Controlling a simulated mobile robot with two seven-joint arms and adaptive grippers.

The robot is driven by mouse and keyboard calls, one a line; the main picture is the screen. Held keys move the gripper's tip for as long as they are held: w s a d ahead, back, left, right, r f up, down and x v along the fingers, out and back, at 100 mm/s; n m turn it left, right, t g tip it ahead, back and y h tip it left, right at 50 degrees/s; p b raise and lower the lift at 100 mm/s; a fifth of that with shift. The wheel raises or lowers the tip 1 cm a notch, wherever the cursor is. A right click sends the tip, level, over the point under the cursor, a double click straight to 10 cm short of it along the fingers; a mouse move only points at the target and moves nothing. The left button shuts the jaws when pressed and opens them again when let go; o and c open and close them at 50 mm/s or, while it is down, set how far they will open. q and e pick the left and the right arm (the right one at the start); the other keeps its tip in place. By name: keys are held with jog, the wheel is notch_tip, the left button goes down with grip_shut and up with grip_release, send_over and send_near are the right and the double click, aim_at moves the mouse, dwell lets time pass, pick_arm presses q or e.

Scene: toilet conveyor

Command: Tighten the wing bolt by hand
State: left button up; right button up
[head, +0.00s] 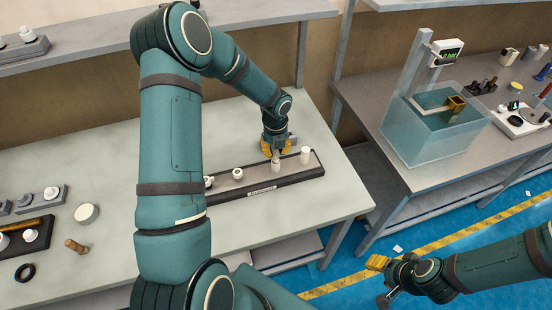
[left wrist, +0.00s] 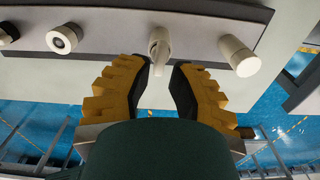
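A long dark board (head: 260,186) lies on the pale table with several white fittings in a row. One fitting, which looks like the wing bolt (head: 276,167), stands just below my left gripper (head: 276,150). In the left wrist view this narrow-topped piece (left wrist: 160,44) is ahead of the gap between the yellow-padded fingers (left wrist: 160,68). The fingers are apart, with nothing held between them. I cannot tell whether they touch the piece. My right gripper (head: 384,280) is away over the floor at the lower right; its fingers are too unclear to judge.
A plain white cylinder (head: 304,155) stands to the right of the bolt, and a round fitting (head: 238,173) to its left. Loose parts, including a wooden peg (head: 76,246), lie at the table's left. A water tank (head: 435,130) stands on the neighbouring bench.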

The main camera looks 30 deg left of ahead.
pick_arm(q)
jog(key=o, duration=0.5)
jog(key=shift+o, duration=0.2)
jog(key=n+b, duration=0.1)
jog(key=n, duration=0.1)
jog(key=shift+f+n, duration=0.1)
jog(key=shift+n, duration=0.2)
jog(key=shift+n+b, duration=0.45)
jog(key=shift+n, duration=0.65)
jog(key=n+b, duration=0.1)
jog(key=n, duration=0.2)
jog(key=n+b, duration=0.2)
jog(key=n, duration=0.2)
jog(key=n+b, duration=0.1)
jog(key=n, duration=0.3)
jog(key=shift+n, duration=0.4)
jog(key=shift+n+b, duration=0.3)
jog(key=shift+n, duration=0.4)
